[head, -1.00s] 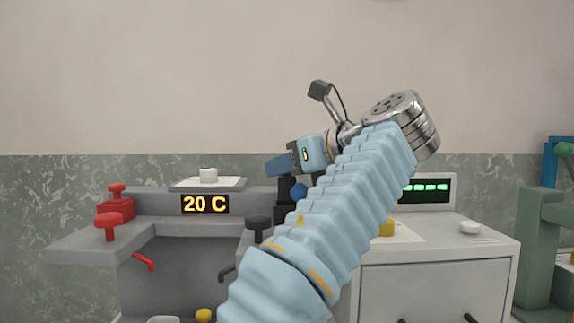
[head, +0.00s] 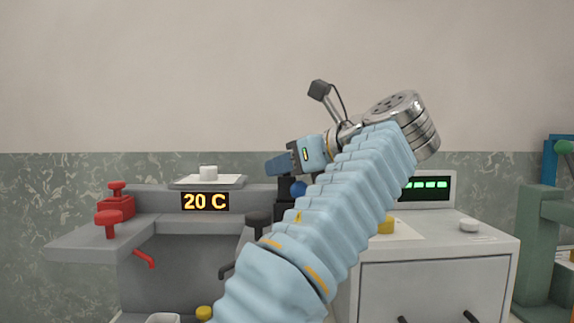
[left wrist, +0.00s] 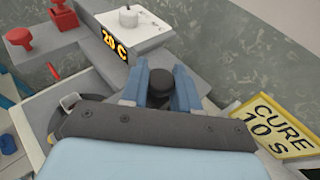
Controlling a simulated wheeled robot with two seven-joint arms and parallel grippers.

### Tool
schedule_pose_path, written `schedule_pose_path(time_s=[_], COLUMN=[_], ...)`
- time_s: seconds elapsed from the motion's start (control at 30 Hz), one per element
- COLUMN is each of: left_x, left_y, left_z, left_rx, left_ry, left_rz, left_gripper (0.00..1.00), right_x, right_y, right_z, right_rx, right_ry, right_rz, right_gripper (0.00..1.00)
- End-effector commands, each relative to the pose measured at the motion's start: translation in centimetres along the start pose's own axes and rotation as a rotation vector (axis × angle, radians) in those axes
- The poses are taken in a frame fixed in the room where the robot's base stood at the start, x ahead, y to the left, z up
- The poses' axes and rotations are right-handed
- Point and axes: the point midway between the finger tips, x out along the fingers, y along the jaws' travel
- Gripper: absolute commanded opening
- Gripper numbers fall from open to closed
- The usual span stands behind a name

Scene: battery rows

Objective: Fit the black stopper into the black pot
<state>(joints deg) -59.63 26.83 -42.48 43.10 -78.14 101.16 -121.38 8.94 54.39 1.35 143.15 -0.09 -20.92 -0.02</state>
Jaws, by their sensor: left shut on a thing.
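My left gripper (head: 277,166) reaches over the grey bench, its fingers pointing left. In the left wrist view, its two blue fingers (left wrist: 159,90) are closed on a dark, round-topped piece (left wrist: 160,82), which I take to be the black stopper. My right gripper is not in view.
A red pot (head: 115,208) with a red stopper and a red tap (head: 108,218) stand at left. A black tap (head: 258,221) is close below my gripper. A white knob (head: 208,173) sits on a plate above the "20 C" display. A white cabinet (head: 434,286) stands right.

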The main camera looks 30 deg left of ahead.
Motion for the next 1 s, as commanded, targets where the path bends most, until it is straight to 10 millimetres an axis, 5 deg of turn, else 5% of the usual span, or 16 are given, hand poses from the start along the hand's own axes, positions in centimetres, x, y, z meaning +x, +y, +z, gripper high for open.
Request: schedule_pose_path(time_s=[0.8,0.83,1.0], left_x=[0.7,0.6,0.6], left_y=[0.0,0.0,0.0], left_z=[-2.1,-1.9,-1.9], left_rx=[-0.001,-0.001,0.000], left_ry=[0.000,0.000,0.000], left_rz=[0.000,0.000,0.000], left_gripper=[0.00,0.35,0.60], right_x=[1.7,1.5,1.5], right_y=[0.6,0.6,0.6], right_z=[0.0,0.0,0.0], right_rx=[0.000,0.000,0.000], right_ry=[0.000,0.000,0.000], right_rz=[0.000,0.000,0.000], right_gripper=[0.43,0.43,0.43])
